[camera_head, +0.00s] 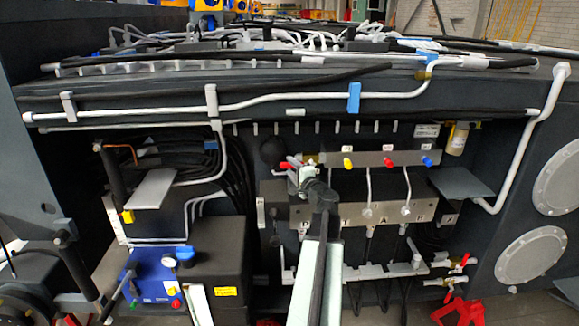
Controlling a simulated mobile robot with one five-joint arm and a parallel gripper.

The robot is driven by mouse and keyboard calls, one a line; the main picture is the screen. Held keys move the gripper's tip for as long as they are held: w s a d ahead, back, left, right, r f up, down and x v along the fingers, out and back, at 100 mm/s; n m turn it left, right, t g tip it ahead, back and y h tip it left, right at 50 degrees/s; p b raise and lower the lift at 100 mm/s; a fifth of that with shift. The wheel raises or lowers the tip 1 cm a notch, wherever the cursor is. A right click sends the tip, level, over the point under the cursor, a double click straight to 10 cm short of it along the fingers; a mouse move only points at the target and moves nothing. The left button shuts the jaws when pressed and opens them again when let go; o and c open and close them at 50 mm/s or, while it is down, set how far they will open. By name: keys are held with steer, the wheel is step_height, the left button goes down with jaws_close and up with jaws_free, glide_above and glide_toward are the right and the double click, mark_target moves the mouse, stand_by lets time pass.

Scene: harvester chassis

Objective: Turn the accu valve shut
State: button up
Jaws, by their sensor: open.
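My arm reaches up from the bottom middle, and my gripper (302,174) is in front of the left part of a grey valve manifold (322,158). The gripper is open; its fingers are small and partly blurred here. A red piece (284,165) shows at its left side; I cannot tell if the fingers touch it. To the right on the manifold are a yellow knob (348,163), a red knob (388,162) and a blue knob (427,161). No label reading accu is legible, so I cannot tell which is the accu valve. My gripper and arm hide part of the manifold.
Two red-handled valves (464,261) sit at the lower right. A blue unit with a gauge (160,270) is at the lower left. Grey plates (152,189) and (460,183) jut out on both sides. Hoses and white pipes (250,102) run above.

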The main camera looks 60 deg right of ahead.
steer(key=shift+x, duration=1.15)
jaws_close()
stand_by(0.5)
